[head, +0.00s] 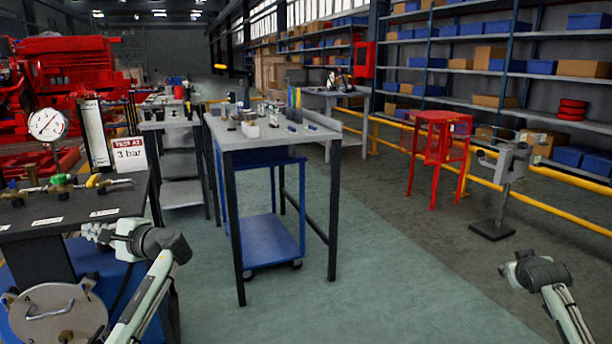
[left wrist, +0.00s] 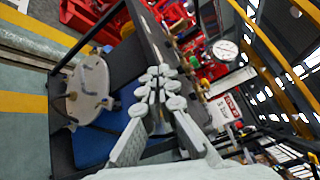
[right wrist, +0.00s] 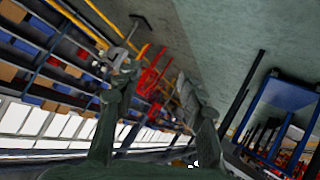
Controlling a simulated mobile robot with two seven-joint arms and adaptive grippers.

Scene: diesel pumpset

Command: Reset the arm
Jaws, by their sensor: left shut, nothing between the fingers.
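My left gripper (head: 92,232) is at the lower left of the head view, in front of the dark bench with the gauge. In the left wrist view its fingers (left wrist: 160,82) are together and hold nothing. My right gripper (head: 508,272) is at the lower right of the head view, small and partly hidden by its wrist, over open floor. In the right wrist view its two fingers (right wrist: 156,82) stand wide apart with nothing between them.
The dark bench (head: 75,222) carries brass valves, a pressure gauge (head: 47,124) and a 3 bar sign (head: 129,155). A round lidded vessel (head: 58,318) is below. A grey table (head: 275,138), red stand (head: 438,135) and grey post vise (head: 506,165) stand farther off. Floor at centre right is clear.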

